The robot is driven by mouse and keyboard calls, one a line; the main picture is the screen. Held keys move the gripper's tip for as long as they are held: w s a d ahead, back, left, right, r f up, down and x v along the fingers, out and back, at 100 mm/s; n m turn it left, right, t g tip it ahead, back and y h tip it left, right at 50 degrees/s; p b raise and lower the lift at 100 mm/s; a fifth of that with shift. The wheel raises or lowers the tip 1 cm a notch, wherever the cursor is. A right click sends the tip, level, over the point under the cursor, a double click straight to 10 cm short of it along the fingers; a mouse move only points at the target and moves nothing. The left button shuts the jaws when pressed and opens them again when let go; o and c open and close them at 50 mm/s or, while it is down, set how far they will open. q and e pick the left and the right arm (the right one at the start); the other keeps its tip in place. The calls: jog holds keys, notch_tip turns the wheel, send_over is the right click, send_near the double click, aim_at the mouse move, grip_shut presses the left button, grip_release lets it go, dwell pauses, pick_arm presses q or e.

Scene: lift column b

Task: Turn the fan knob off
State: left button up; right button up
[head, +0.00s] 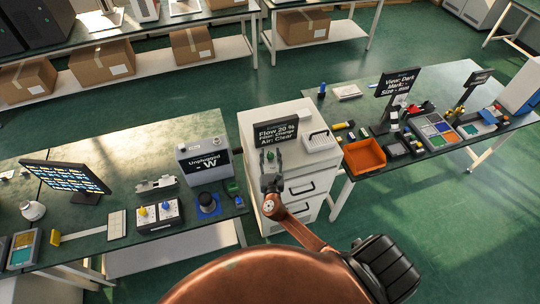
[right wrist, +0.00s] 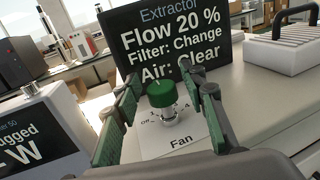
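The fan knob (right wrist: 162,94) has a green cap on a silver shaft and stands on a white plate labelled "Fan" with "Off" and number marks. It also shows small in the head view (head: 270,156), on top of a white drawer cabinet. My right gripper (right wrist: 160,82) is open, one green-padded finger on each side of the knob, with gaps visible between pads and cap. Which mark the knob points at cannot be told. The black Extractor display (right wrist: 178,38) behind it reads "Flow 20 %, Filter: Change, Air: Clear".
A white slotted block (right wrist: 284,48) stands right of the display. A grey box marked "Unplugged" (head: 204,160) stands on the left bench. An orange bin (head: 364,157) sits on the right bench. The cabinet top around the knob plate is mostly clear.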

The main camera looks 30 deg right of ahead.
grip_shut()
jog(key=shift+f, duration=0.1)
